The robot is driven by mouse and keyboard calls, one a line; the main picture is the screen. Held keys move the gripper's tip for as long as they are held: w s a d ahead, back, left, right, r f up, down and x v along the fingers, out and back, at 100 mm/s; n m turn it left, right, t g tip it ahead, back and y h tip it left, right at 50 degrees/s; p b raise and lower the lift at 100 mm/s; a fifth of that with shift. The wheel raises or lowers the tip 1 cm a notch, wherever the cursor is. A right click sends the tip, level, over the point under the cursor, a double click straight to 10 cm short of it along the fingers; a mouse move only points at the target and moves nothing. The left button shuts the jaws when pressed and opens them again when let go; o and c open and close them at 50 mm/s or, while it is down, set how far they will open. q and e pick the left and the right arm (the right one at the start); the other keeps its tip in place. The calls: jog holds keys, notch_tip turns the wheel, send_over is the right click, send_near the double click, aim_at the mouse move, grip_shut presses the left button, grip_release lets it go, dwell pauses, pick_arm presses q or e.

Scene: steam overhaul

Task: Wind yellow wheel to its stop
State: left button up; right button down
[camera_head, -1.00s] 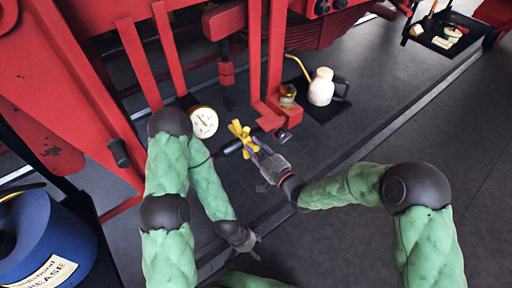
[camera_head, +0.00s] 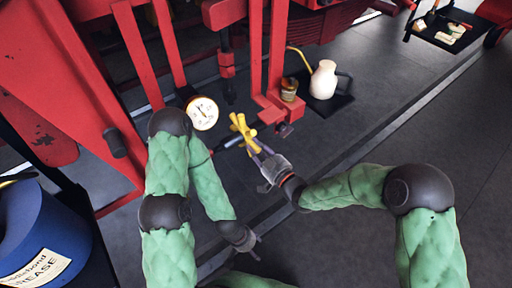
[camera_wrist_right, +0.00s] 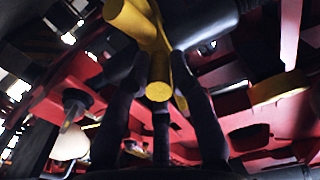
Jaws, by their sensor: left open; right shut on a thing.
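The yellow wheel (camera_head: 243,130) sits on a dark shaft beside the red frame, in the middle of the head view. It has several stubby spokes. My right gripper (camera_head: 256,149) is shut on a spoke of the wheel, reaching it from the lower right. In the right wrist view the wheel (camera_wrist_right: 135,20) is at the top, and one spoke end (camera_wrist_right: 158,91) points at the camera between the dark fingers (camera_wrist_right: 165,100). My left gripper (camera_head: 252,248) is open and empty, low in the head view, well apart from the wheel.
A round white gauge (camera_head: 202,113) is on the frame left of the wheel. A cream oil can (camera_head: 323,80) and a small jar (camera_head: 289,89) stand to the right. Red uprights (camera_head: 278,60) rise behind the wheel. A blue grease drum (camera_head: 40,235) is at lower left.

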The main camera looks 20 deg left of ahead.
jog(key=f, duration=0.1)
jog(key=f+b, duration=0.1)
jog(key=f, duration=0.2)
jog(key=shift+s+a+b, duration=0.15)
jog(key=shift+a+b, duration=0.2)
jog(key=shift+a+f, duration=0.25)
jog(key=shift+f, duration=0.1)
dwell(0.5)
jog(key=c, duration=1.1)
grip_release()
jog(key=shift+w+r, duration=0.25)
